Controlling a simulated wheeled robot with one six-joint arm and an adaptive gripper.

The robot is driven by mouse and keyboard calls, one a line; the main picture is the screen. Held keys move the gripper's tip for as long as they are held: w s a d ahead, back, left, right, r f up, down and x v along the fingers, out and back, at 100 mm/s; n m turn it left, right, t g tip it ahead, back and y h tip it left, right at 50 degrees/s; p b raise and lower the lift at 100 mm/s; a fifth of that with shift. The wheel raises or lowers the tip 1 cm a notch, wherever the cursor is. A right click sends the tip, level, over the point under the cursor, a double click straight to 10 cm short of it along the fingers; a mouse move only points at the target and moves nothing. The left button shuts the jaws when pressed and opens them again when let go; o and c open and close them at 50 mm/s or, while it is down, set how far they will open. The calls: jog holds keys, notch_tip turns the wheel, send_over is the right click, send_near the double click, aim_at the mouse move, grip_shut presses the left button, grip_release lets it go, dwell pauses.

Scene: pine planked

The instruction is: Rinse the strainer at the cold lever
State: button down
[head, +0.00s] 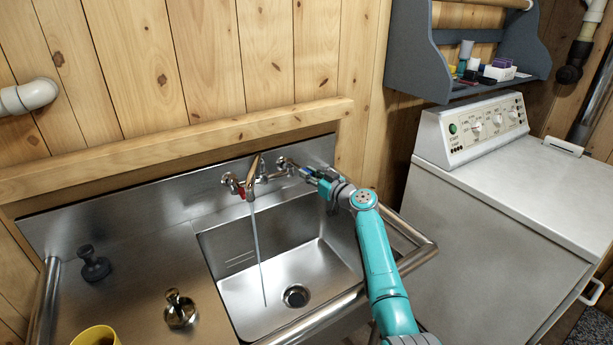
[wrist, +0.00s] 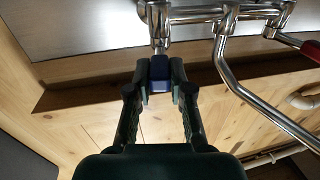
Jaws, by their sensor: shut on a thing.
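My gripper (head: 312,177) is at the right end of the wall tap, shut on the blue cold lever. The lever (wrist: 159,74) shows between both fingers in the wrist view, below its chrome valve. Water (head: 257,240) runs from the spout (head: 253,172) in a thin stream into the steel sink (head: 235,285), left of the drain (head: 296,295). A shiny metal piece with a knob (head: 180,309), seemingly the strainer, stands on the drainboard left of the basin, outside the stream.
The red lever (head: 240,190) is at the tap's left end. A black stopper (head: 94,263) and a yellow cup (head: 96,336) stand on the drainboard (head: 135,285). A rail edges the sink's front. A washing machine (head: 500,200) stands at the right, below a grey shelf (head: 420,60).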

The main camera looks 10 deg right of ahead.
dwell(0.3)
jog(key=c, duration=1)
grip_release()
jog(key=shift+c, duration=0.2)
jog(key=shift+s+d, duration=0.1)
jog(key=v, duration=1.1)
jog(key=shift+s+d, duration=0.15)
jog(key=shift+s, duration=0.2)
